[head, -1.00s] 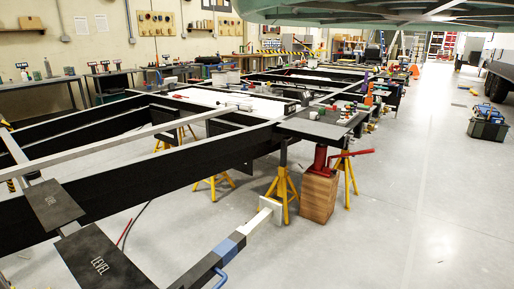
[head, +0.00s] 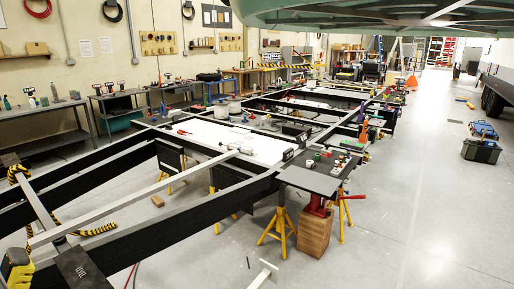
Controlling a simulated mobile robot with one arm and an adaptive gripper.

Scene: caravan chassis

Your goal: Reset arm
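No part of my arm or gripper can be made out in the head view, so its pose and whether it is open or shut do not show. The black caravan chassis frame (head: 160,215) runs from the lower left towards the back of the workshop. A dark plate marked LEVEL (head: 82,268) lies on it at the lower left. A dark flat plate (head: 308,178) with small parts sits at the frame's right side.
Yellow stands (head: 279,232) and a red jack on a wooden block (head: 314,236) stand under the frame. Toolboxes (head: 481,150) lie on the floor at right. Benches (head: 120,105) line the left wall. The floor at right (head: 420,220) is largely clear.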

